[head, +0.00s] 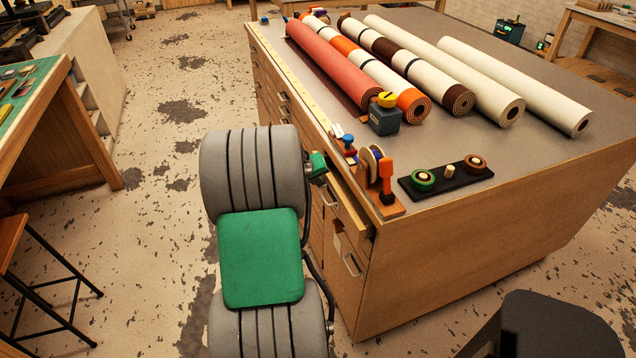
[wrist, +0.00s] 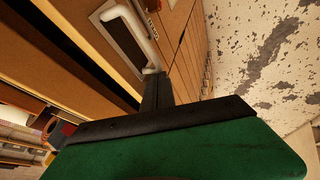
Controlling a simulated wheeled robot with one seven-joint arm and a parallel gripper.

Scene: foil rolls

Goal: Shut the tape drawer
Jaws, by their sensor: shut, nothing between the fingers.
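The tape drawer (head: 349,205) is a wooden drawer at the top near corner of the cabinet. It stands out a little from the cabinet face, with a gap along its top. My gripper (head: 321,179) is at the drawer's front, partly hidden behind my arm. In the wrist view my gripper (wrist: 157,88) has its dark fingers together and empty.
The cabinet top (head: 510,150) carries several rolls (head: 340,65), a tape dispenser (head: 378,170) near the drawer and a black tray (head: 445,178). A dark stool (head: 550,325) stands at front right. A green-topped bench (head: 30,90) is at left; floor (head: 165,150) between is clear.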

